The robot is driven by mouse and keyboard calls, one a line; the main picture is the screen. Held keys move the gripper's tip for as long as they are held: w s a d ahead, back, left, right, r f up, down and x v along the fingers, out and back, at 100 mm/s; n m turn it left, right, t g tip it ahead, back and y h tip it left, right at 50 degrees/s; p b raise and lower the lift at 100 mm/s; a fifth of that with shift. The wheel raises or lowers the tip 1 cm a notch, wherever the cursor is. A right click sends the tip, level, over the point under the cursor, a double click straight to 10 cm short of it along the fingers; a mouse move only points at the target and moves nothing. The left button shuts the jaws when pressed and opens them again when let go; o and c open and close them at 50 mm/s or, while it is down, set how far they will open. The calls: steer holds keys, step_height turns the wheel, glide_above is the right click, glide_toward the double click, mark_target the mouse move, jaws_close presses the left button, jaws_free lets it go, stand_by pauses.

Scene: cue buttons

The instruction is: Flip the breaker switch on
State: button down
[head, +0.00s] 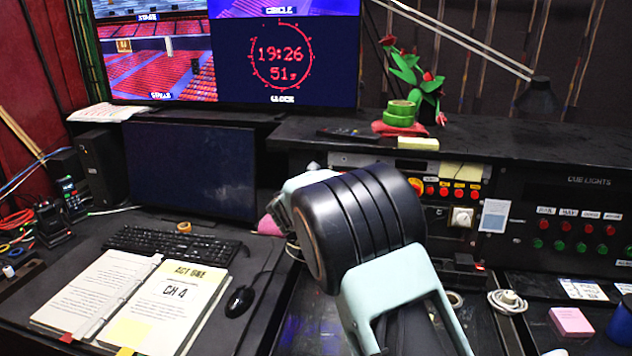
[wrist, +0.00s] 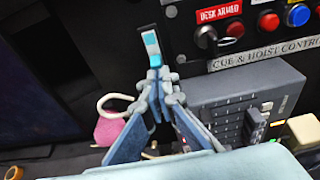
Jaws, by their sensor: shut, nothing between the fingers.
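No part in either view is clearly marked as the breaker switch. In the wrist view, a black rotary switch (wrist: 206,37) sits under a "DESK ARMED" label on the cue and hoist panel. Below it, a grey slotted unit (wrist: 215,95) carries an upright dark part (wrist: 255,127); I cannot tell if that is a lever. My gripper (wrist: 151,46) is shut and empty, its tips pointing up the picture, left of the panel and apparently apart from it. In the head view, my arm hides the fingertips and part of the desk behind.
A dark monitor (head: 190,168), keyboard (head: 172,243), open script binder (head: 165,300) and mouse (head: 240,300) lie to the left. A cue lights panel (head: 575,225) stands right. A pink object (wrist: 108,132) and white cable loop (wrist: 115,98) are beside my gripper.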

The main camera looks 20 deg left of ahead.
steer(key=shift+r+p, duration=0.4)
steer(key=shift+f, duration=0.25)
steer(key=shift+r+p, duration=0.45)
steer(key=shift+r, duration=0.4)
steer(key=shift+r, duration=0.1)
